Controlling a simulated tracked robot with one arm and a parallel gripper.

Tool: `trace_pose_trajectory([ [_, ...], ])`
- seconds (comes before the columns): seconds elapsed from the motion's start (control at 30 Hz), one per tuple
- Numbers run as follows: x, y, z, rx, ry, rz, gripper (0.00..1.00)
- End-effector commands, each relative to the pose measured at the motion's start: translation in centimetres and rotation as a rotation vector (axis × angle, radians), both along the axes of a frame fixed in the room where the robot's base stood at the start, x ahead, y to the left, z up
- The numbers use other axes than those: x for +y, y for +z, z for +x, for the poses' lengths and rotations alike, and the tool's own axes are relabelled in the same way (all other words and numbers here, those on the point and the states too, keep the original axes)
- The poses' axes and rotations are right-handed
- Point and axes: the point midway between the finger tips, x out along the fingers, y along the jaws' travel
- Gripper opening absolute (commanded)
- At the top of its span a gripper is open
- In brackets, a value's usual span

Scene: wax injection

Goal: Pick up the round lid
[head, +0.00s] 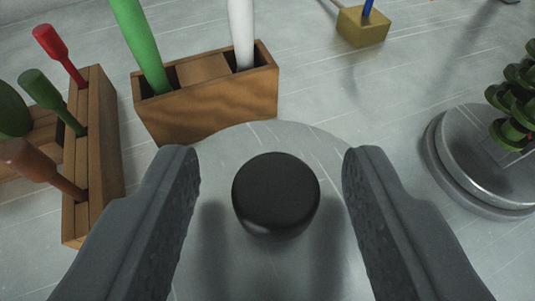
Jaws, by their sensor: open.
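The round lid (300,143) is a flat grey metal disc with a black round knob (275,192) in its middle. It lies in the lower middle of the head view. My gripper (271,165) is open, with one dark finger on each side of the knob. There is a clear gap between each finger and the knob. The fingers and their shadows cover the left and right parts of the lid, and its near edge is out of frame.
A wooden holder (215,115) with a green and a white stick stands just behind the lid. A wooden rack (97,160) with coloured-handled tools is at left. A metal round base (470,150) with green pieces is at right. A brass block (362,27) lies at back.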

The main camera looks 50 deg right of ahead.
Motion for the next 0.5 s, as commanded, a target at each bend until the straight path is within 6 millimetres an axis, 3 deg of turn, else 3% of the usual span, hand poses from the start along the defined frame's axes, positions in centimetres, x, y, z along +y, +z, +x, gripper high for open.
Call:
trace_pose_trajectory([
  [0.43, -1.0, -0.55, 0.89, -0.002, 0.002, -0.001, 0.45],
  [0.5, -1.0, -0.55, 0.89, -0.002, 0.002, -0.001, 0.26],
])
